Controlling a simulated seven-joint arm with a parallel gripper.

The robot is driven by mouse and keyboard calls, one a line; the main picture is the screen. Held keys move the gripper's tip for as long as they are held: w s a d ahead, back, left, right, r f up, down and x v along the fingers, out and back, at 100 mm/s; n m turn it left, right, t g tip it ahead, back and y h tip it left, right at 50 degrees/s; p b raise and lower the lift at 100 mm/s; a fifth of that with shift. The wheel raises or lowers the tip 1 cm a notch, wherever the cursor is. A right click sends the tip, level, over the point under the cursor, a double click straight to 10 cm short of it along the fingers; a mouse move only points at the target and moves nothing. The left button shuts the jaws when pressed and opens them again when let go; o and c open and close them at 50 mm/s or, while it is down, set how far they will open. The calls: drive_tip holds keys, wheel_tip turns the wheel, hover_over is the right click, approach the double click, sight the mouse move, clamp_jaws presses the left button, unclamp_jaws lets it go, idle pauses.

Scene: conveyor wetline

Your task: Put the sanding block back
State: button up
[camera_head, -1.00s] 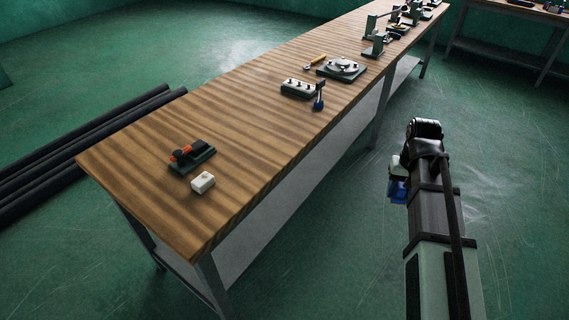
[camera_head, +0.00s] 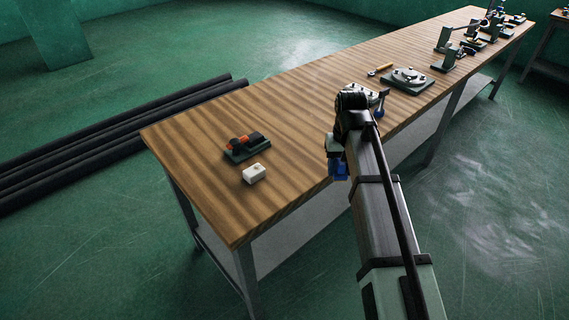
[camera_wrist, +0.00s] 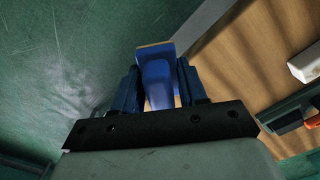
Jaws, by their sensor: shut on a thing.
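The sanding block (camera_wrist: 157,80) is blue with a thin tan edge and sits between the two fingers of my gripper (camera_wrist: 160,95) in the wrist view. My gripper is shut on it. In the head view the gripper (camera_head: 337,155) hangs at the end of my arm, in front of the bench's near long edge, and a blue part of the block (camera_head: 338,170) shows below it. Its height above the bench is hard to tell. My arm hides part of the bench and the items behind it.
On the wooden bench (camera_head: 290,120), a dark green base with an orange-and-black tool (camera_head: 247,143) stands beside a white block (camera_head: 254,174). A round fixture (camera_head: 408,78), a yellow-handled tool (camera_head: 380,69) and a blue-headed item (camera_head: 382,95) are farther along. Bare wood lies between. Black pipes (camera_head: 120,135) lie on the floor.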

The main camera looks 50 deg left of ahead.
drive_tip(key=s+a+r+n, duration=0.1)
drive_tip(key=s+a, duration=0.2)
drive_tip(key=a, duration=0.4)
drive_tip(key=s+a+r+n, duration=0.2)
drive_tip(key=s+a, duration=0.2)
drive_tip(key=a, duration=0.2)
drive_tip(key=r+n, duration=0.2)
hover_over(284, 164)
drive_tip(key=shift+w+f+n, duration=0.1)
drive_tip(key=shift+f+n, duration=0.6)
drive_tip(key=shift+f, duration=1.85)
drive_tip(key=shift+f+n, duration=0.7)
drive_tip(key=shift+f, duration=1.85)
drive_tip(key=shift+f, duration=0.2)
drive_tip(key=o, duration=1)
wheel_tip(284, 164, up, 12)
drive_tip(key=shift+r, duration=0.2)
